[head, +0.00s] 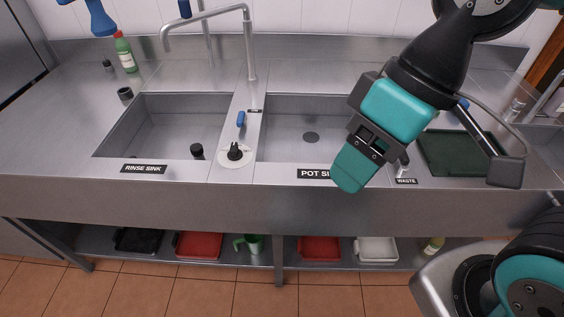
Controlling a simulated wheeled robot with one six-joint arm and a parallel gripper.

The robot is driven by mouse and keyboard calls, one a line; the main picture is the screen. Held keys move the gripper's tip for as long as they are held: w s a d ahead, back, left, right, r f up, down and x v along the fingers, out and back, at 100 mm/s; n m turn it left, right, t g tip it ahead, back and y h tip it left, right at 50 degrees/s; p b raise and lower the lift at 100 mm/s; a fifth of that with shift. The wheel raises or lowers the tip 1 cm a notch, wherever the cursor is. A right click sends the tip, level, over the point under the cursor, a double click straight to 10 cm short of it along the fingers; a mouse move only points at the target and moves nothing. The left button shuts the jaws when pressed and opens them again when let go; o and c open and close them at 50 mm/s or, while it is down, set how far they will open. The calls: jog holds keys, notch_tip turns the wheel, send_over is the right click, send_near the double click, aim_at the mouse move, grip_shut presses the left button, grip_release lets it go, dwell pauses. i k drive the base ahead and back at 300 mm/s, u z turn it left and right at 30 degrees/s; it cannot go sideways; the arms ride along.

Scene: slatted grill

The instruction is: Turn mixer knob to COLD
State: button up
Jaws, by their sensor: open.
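The mixer knob (235,152) is black and sits on a round white dial plate on the steel strip between the two sinks, near the front edge. The dial's markings are too small to read, and I cannot tell which mark the knob points to. My gripper (350,178), teal and black, hangs over the front of the pot sink, to the right of the knob and well apart from it. It is open and I see nothing held in it. It partly covers the POT SINK label (313,174).
A blue lever (241,119) and a tall faucet (249,50) stand behind the knob. The rinse sink (160,130) lies left, with a black cylinder (197,150) near its front right corner. A green bottle (125,54) stands back left. Red trays (199,245) lie on the lower shelf.

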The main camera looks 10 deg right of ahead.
aim_at(234, 154)
jog(key=z, duration=0.4)
jog(key=k, duration=0.5)
jog(key=z, duration=0.25)
jog(key=i, duration=0.9)
jog(key=u, duration=1.3)
jog(key=i, duration=0.15)
jog(key=u, duration=0.05)
